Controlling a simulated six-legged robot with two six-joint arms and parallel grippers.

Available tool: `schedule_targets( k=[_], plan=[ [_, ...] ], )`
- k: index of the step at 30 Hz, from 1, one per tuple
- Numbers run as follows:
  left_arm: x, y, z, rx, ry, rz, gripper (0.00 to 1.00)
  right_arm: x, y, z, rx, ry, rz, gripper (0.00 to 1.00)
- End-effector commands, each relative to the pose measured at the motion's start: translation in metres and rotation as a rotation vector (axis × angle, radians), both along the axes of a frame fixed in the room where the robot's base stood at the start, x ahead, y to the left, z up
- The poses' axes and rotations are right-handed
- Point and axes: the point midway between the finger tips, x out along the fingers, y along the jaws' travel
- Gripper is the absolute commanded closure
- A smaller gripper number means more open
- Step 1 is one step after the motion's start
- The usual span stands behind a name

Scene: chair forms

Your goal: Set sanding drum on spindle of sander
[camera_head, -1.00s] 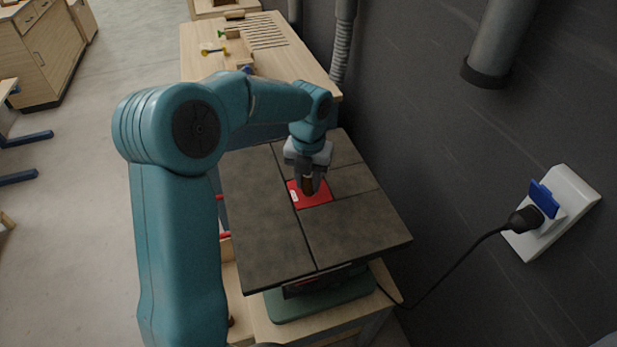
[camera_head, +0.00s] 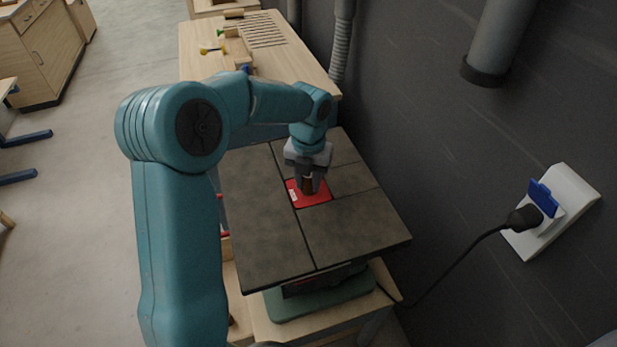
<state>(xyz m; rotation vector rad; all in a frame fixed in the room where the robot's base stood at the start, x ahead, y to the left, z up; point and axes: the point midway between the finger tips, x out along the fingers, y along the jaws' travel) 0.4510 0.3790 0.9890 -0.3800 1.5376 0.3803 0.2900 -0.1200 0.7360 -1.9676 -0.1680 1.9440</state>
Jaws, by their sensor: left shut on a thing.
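The sander is a machine with a dark grey, seamed table top (camera_head: 345,235) on a green base (camera_head: 320,298). A red plate (camera_head: 318,199) with a small white label lies in the middle of the top. My left gripper (camera_head: 310,186) points down over the red plate, shut on a small brown drum (camera_head: 309,185), the sanding drum. The drum is upright and low over the plate; I cannot tell whether it touches. The spindle is hidden behind the drum and fingers. My right gripper is not in view.
A wooden bench (camera_head: 225,70) with a row of thin slots and small tools stands behind the sander. A dark wall with a grey duct (camera_head: 500,45) and a white socket with a black plug (camera_head: 523,218) is on the right.

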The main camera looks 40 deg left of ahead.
Motion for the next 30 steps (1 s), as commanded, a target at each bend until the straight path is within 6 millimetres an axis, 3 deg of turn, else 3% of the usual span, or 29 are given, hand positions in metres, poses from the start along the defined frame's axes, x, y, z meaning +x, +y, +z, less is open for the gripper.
schedule_targets(
  k=[13, 14, 16, 25, 30],
  plan=[
    [0.000, 0.000, -0.010, 0.000, 0.001, 0.000, 1.00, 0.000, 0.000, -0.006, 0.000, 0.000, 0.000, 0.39],
    [0.000, 0.000, -0.009, 0.000, 0.001, 0.000, 0.62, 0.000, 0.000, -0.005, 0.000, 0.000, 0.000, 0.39],
    [0.000, 0.000, -0.009, 0.000, 0.001, 0.000, 0.40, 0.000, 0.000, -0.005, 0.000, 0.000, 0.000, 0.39],
    [0.000, 0.000, -0.008, 0.000, 0.000, 0.000, 0.39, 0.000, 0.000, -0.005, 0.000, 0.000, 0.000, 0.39],
    [0.001, 0.000, 0.012, 0.001, -0.005, 0.000, 0.39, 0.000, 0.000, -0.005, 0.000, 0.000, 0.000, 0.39]
  ],
)
